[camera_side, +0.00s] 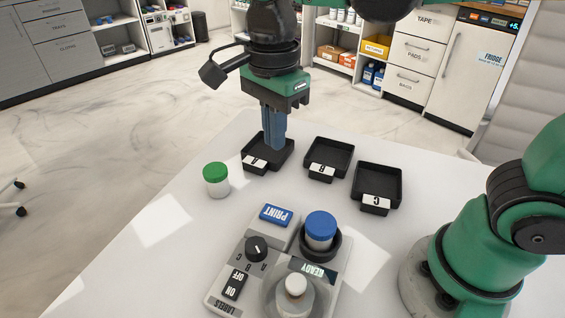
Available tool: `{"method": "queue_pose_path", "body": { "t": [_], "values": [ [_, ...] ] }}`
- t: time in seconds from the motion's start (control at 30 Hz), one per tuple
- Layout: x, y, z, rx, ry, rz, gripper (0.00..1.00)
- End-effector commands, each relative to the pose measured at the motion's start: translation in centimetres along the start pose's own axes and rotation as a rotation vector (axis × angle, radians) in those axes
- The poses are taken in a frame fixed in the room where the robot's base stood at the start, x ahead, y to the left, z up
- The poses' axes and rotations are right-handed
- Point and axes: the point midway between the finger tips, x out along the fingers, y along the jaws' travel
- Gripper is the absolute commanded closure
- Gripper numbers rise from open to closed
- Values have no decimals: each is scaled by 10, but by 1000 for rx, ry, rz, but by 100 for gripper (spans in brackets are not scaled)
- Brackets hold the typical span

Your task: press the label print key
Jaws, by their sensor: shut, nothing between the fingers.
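The label printer (226,292) stands at the front of the white table, its lettering upside down in the picture. Its blue PRINT key (276,215) is on a raised block at the back. A dark dial knob (257,248) and an ON/OFF switch (236,284) are on its left part. A READY window (312,271) is on the right. A blue-lidded jar (320,230) sits in a round black holder at its back right corner. My gripper (275,147) is shut and empty, pointing down at tray A, behind and apart from the key.
Black trays A (282,165), B (342,148) and C (391,178) stand in a row at the back. A green-lidded jar (217,188) stands alone at left. A white-topped container (295,285) is at the front. Table is clear between trays and printer.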

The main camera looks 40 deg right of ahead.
Motion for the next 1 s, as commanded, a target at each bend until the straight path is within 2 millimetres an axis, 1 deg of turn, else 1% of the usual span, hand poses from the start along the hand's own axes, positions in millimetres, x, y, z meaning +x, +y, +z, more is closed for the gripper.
{"method": "queue_pose_path", "body": {
  "t": [0.17, 0.7, 0.9, 1.0],
  "values": [
    [17, 0, 0, 0, 0, -1, 100],
    [105, 0, 0, -1, 0, -1, 100],
    [128, 0, 0, -1, 0, -1, 100],
    [134, 0, 0, -1, 0, -1, 100]
  ]
}}
